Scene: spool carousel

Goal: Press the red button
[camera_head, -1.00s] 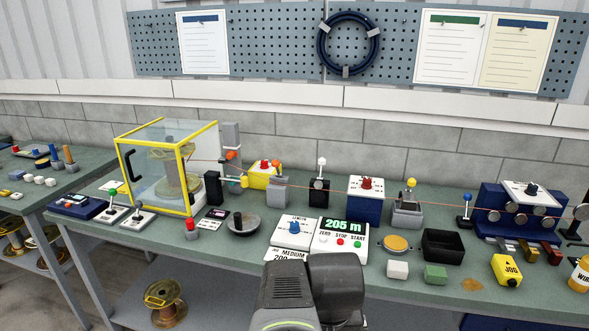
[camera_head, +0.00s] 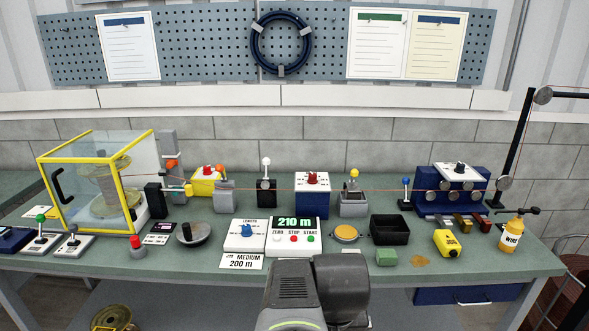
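Several red controls are in view. A small red button (camera_head: 293,238) sits under the word STOP on the white counter box (camera_head: 268,248), between a white button (camera_head: 277,240) and a green button (camera_head: 311,238). The box's display reads 210 m. A red-topped button (camera_head: 137,242) stands on a grey post at the left. Another red button (camera_head: 207,170) is on top of a yellow box (camera_head: 201,187). A red knob (camera_head: 312,177) tops a blue and white box at the back. My arm rises at the bottom centre, in front of the counter; my gripper is not visible.
A card reading MEDIUM 200 m (camera_head: 242,262) lies before a white box with a blue LENGTH knob (camera_head: 246,230). A yellow-framed clear case (camera_head: 127,212) stands left. A black tray (camera_head: 389,229) and green block (camera_head: 386,257) are right of my arm. A red line runs across the bench.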

